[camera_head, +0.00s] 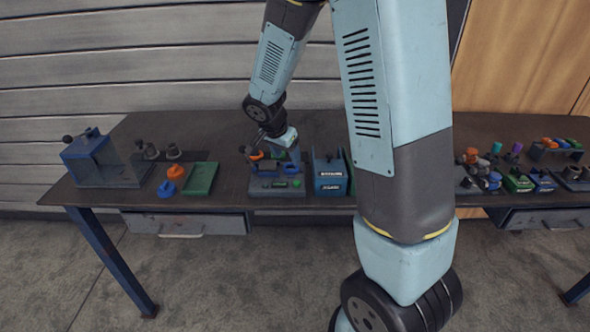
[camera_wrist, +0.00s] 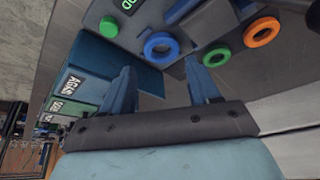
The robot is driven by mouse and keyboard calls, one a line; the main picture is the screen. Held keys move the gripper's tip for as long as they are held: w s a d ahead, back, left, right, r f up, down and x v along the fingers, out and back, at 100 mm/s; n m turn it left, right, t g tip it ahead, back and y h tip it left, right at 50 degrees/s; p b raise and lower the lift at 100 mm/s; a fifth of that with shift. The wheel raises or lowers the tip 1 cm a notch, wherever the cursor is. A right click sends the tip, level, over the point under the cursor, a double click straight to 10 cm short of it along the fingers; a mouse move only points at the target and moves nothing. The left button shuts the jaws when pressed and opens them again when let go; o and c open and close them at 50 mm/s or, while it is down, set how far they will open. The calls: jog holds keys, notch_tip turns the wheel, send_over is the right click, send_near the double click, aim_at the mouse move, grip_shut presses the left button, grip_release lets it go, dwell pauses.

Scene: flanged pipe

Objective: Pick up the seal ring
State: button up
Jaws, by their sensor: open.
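Several rings lie near my gripper on or beside a grey work fixture. In the wrist view a blue ring (camera_wrist: 147,47) lies just ahead of the fingertips, a green ring (camera_wrist: 209,58) lies by the right finger, and an orange ring (camera_wrist: 262,45) lies farther right. Which one is the seal ring I cannot tell. My gripper (camera_wrist: 160,68) is open, with nothing between its fingers. In the head view my gripper (camera_head: 262,138) is over the fixture (camera_head: 258,192), its fingers small and partly hidden.
A blue labelled box (camera_head: 329,182) stands right of the fixture, close to the left finger in the wrist view. A green tray (camera_head: 201,178) and an orange ring-shaped part (camera_head: 176,172) lie left. Several parts crowd the right end. The table (camera_head: 125,140) is clear toward the back.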

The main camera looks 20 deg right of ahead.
aim_at(291, 167)
jog(key=shift+x, duration=2.6)
jog(key=shift+s+a+f, duration=0.1)
jog(key=shift+a, duration=0.05)
jog(key=c, duration=0.7)
